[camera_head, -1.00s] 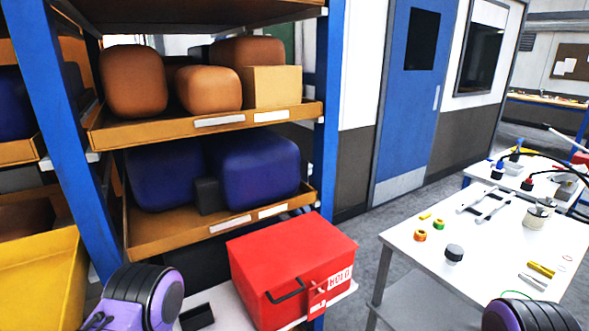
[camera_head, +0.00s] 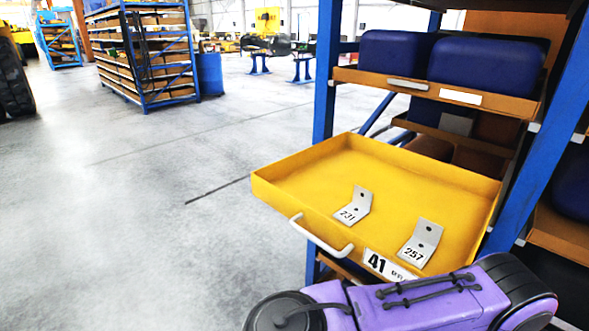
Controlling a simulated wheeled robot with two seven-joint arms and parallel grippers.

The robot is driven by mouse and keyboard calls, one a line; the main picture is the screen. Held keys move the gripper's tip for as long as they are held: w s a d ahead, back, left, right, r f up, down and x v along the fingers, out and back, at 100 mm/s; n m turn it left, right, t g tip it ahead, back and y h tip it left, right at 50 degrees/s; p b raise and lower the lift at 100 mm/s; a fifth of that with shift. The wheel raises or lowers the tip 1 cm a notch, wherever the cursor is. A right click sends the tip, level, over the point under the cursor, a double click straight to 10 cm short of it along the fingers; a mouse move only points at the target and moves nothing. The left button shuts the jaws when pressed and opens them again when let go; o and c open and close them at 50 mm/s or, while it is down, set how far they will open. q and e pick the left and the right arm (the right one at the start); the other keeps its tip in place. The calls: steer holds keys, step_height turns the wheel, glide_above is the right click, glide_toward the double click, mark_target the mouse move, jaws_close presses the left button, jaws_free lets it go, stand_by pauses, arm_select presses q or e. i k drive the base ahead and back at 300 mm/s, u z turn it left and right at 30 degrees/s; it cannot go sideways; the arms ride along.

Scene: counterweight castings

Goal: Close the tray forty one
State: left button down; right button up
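The yellow tray forty one (camera_head: 290,185) is pulled out of the blue rack and sticks out to the left over open floor. Its front wall carries a silver handle (camera_head: 322,238) and a white label (camera_head: 388,265) reading 41. Inside lie two bent grey metal plates, one marked 231 (camera_head: 354,206) and one marked 257 (camera_head: 420,243). A purple and black link of my arm crosses the bottom right and covers part of the tray's lower right corner. Neither gripper shows, so their fingers cannot be seen.
The rack's blue post (camera_head: 326,75) stands behind the tray. An orange-brown shelf with dark blue bins (camera_head: 487,65) is above it. Grey floor (camera_head: 140,220) is clear to the left. Another loaded rack (camera_head: 147,55) and a blue drum (camera_head: 209,74) stand farther back.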

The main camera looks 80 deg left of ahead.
mark_target(308, 186)
steer(key=u, duration=3.65)
steer(key=k, duration=0.75)
steer(key=z, duration=0.8)
steer(key=i, duration=0.5)
steer(key=z, duration=0.6)
steer(key=k, duration=0.65)
steer(key=u, duration=0.65)
steer(key=i, duration=0.45)
steer(key=z, duration=0.25)
